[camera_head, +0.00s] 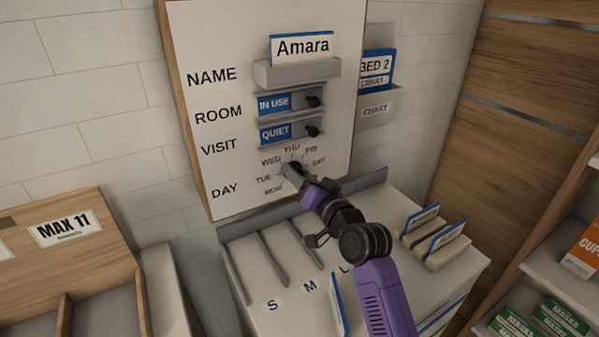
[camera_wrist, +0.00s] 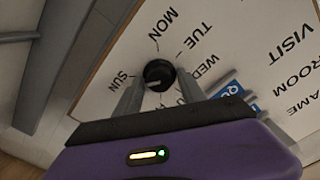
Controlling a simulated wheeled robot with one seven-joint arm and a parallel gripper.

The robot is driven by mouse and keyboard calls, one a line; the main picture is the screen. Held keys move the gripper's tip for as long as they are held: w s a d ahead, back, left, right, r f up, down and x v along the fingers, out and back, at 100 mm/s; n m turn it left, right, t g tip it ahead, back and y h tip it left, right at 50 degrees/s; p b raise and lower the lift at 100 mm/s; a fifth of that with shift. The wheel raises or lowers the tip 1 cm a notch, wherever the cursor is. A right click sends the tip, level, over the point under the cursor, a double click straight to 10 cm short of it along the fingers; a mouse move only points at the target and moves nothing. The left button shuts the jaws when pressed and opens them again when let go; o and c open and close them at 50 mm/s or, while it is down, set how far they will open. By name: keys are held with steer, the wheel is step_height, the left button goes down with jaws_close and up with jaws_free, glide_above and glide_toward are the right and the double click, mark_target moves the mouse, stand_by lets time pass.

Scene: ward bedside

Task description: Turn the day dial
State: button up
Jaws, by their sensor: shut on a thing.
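The day dial is a round black knob (camera_wrist: 159,73) low on the white board (camera_head: 230,110), ringed by day names. In the wrist view, my gripper (camera_wrist: 160,88) has one finger on each side of the knob and is shut on it. A pale mark on the knob seems to lie toward SUN, but its exact setting is hard to tell. In the head view my gripper (camera_head: 296,172) reaches the dial from below right and hides most of it, with MON, TUE, WED, THU, FRI and SAT showing around it.
Above the dial are the QUIET slider (camera_head: 275,133), the IN USE slider (camera_head: 274,103) and the Amara card (camera_head: 303,47). A chart holder (camera_head: 378,105) hangs at right. Below is a counter with slots and upright cards (camera_head: 440,238).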

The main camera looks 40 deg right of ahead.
steer(key=shift+m+p, duration=0.35)
steer(key=shift+m, duration=0.55)
steer(key=o, duration=1)
steer(key=shift+b+v, duration=0.85)
steer(key=shift+v, duration=3.1)
